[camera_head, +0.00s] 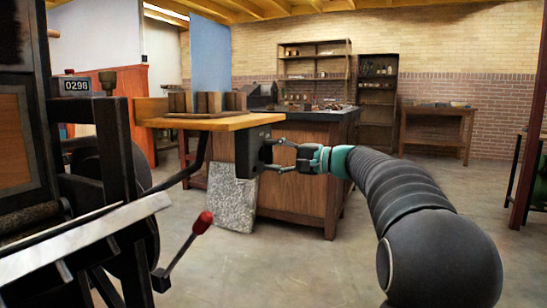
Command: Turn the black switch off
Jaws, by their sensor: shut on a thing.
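The black switch (247,151) is a dark upright box at the right end of the light wooden tabletop, near the middle of the head view. My gripper (272,155), dark with a teal band behind it, reaches in from the right. Its fingertips are at the right face of the black switch, shut on a small dark part there. The fingers partly hide this part, and its exact position is too small to tell.
A press with a red-knobbed lever (202,223) stands at the left. A wooden cabinet (297,185) with a dark top is behind my gripper, and a grey stone slab (231,198) leans below the switch. Floor (290,262) in front is clear.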

